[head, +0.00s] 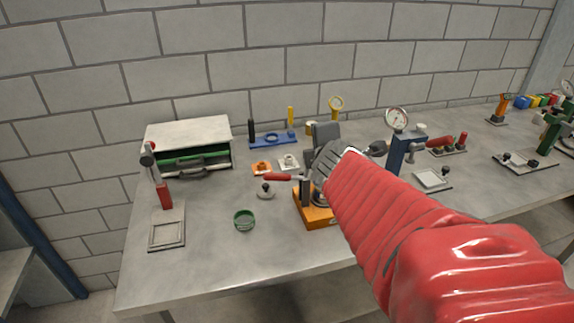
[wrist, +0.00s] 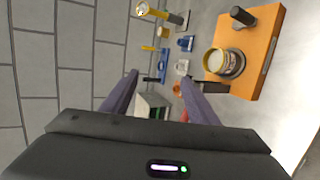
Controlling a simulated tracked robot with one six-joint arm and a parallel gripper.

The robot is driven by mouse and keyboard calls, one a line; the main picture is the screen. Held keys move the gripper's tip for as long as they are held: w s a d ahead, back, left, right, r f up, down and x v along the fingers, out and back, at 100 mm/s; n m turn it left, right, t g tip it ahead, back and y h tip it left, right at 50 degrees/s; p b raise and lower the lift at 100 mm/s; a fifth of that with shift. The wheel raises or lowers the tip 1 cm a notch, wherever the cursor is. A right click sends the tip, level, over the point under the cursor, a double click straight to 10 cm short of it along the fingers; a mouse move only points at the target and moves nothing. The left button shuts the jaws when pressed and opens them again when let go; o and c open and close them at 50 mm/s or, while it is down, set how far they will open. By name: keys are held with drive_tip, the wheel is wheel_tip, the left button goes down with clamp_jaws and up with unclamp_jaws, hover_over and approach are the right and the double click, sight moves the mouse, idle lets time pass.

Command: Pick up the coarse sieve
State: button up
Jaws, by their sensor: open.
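I cannot tell for certain which thing is the coarse sieve. A small green ring-shaped dish (head: 244,219) lies alone on the bench, left of my arm. A round yellow-rimmed cup (wrist: 216,60) sits on an orange base (wrist: 262,50) in the wrist view; the orange base also shows in the head view (head: 318,219), partly behind my gripper.
A grey cabinet (head: 188,135) with a green drawer stands back left. A blue rack (head: 272,139) is by the wall. A dial gauge on a blue post (head: 397,119) stands right of my gripper. A red-handled lever (head: 164,196) and square frame (head: 167,233) are left. The front left bench is clear.

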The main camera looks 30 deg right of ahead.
drive_tip(key=d+f+n+t+y, duration=0.25)
drive_tip(key=d+n, duration=0.65)
drive_tip(key=n, duration=0.5)
drive_tip(key=s+f+n+y, duration=0.5)
drive_tip(key=s+f+n, duration=0.2)
drive_tip(key=s+n, duration=0.2)
drive_tip(key=shift+s+a+f+n, duration=0.3)
drive_tip(key=shift+s+a+n, duration=0.05)
drive_tip(key=shift+a+n, duration=0.15)
drive_tip(key=shift+w+g+y, duration=0.1)
drive_tip(key=shift+g+y, duration=0.15)
drive_tip(key=shift+x, duration=4.25)
drive_tip(key=shift+x, duration=2.6)
drive_tip(key=shift+f, duration=0.15)
